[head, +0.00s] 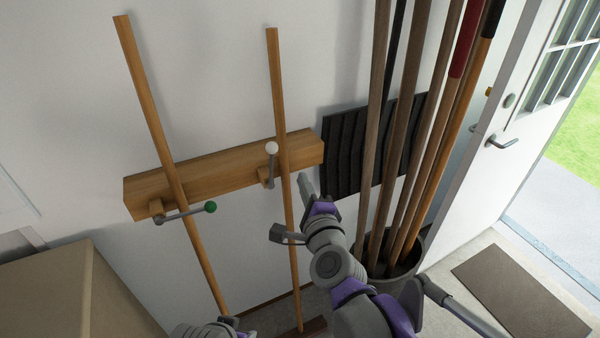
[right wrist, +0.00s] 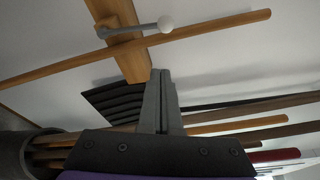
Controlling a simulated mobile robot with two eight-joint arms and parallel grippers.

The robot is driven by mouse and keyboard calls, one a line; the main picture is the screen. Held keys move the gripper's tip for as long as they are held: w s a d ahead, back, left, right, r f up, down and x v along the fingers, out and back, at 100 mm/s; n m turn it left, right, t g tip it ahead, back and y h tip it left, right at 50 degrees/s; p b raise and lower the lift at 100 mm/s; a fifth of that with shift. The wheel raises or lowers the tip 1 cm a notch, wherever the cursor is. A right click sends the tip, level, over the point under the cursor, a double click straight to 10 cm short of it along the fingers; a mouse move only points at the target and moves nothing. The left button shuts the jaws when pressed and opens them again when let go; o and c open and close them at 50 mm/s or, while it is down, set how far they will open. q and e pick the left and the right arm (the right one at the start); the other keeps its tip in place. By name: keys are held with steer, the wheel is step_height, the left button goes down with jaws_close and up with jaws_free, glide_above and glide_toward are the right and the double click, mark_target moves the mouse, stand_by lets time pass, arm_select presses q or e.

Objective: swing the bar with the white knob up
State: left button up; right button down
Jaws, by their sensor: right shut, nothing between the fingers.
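The bar with the white knob (head: 271,165) is a short grey rod on a wooden block near the right end of a wooden beam (head: 225,174). It points up, its white knob (head: 271,148) at the top, just left of a wooden pole (head: 275,80). The bar (right wrist: 125,33) and knob (right wrist: 165,24) also show in the right wrist view. My right gripper (head: 306,182) is shut and empty, right of and below the bar, apart from it. The right wrist view shows its fingers (right wrist: 160,85) together. A grey part of my left arm shows at the bottom edge; its fingers are unclear.
A second bar with a green knob (head: 210,207) lies nearly level across the left pole (head: 150,105). Several long handles stand in a grey bin (head: 405,262) at right, before a dark ribbed panel (head: 342,155). A cardboard box (head: 45,295) is at lower left.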

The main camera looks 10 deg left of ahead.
steer(key=shift+v, duration=1.2)
steer(key=shift+w+d, duration=0.1)
steer(key=shift+d, duration=0.1)
steer(key=s+d+f+n+g+h+p, duration=0.1)
steer(key=s+d+f+n+g+h, duration=0.5)
steer(key=s+d+f+n+g, duration=0.4)
steer(key=s+d+f+n, duration=0.6)
steer(key=s+d+f, duration=0.4)
steer(key=d, duration=0.4)
steer(key=shift+s+d+f+n+h, duration=0.25)
steer(key=shift+s+f+n+h, duration=0.15)
steer(key=shift+s, duration=0.25)
